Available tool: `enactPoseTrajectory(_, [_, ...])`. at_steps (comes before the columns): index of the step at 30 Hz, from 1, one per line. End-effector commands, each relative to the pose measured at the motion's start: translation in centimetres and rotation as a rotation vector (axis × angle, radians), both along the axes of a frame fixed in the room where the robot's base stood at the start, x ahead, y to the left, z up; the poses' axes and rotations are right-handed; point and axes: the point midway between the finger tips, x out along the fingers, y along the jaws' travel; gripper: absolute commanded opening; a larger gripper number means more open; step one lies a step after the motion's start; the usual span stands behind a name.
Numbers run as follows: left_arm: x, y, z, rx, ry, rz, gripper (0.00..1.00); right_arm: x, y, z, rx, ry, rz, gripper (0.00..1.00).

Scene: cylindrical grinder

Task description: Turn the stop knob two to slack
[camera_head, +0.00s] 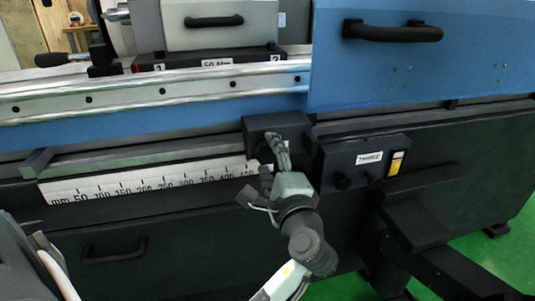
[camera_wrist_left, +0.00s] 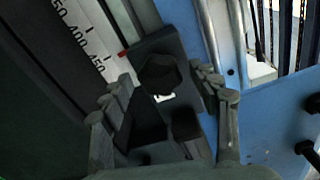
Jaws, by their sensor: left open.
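A dark stop block (camera_head: 262,124) sits on the machine's front rail, just above the right end of the white scale. In the left wrist view this block (camera_wrist_left: 151,45) carries a black faceted knob (camera_wrist_left: 160,74) with a small white mark below it. My left gripper (camera_head: 277,142) is at the front of the block and hides most of the knob in the head view. In the wrist view its open fingers (camera_wrist_left: 165,78) stand on either side of the knob. I cannot tell whether they touch it. My right gripper is not in view.
A dark control box (camera_head: 364,158) with a label and a yellow-white switch stands close right of my left gripper. The white millimetre scale (camera_head: 150,182) runs to the left. A blue cover (camera_head: 420,70) with a black handle (camera_head: 392,33) is above right. Green floor shows at right.

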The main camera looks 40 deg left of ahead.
Motion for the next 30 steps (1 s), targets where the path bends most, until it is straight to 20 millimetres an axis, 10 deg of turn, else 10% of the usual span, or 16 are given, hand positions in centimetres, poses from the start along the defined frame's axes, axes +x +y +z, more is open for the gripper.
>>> enactPoseTrajectory(12, [-3.7,-4.3,0.0,-0.003,0.000,-0.001,0.61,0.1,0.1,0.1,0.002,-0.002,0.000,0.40])
enactPoseTrajectory(30, [-3.8,-4.4,0.0,-0.002,0.001,0.000,0.61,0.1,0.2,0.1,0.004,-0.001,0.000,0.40])
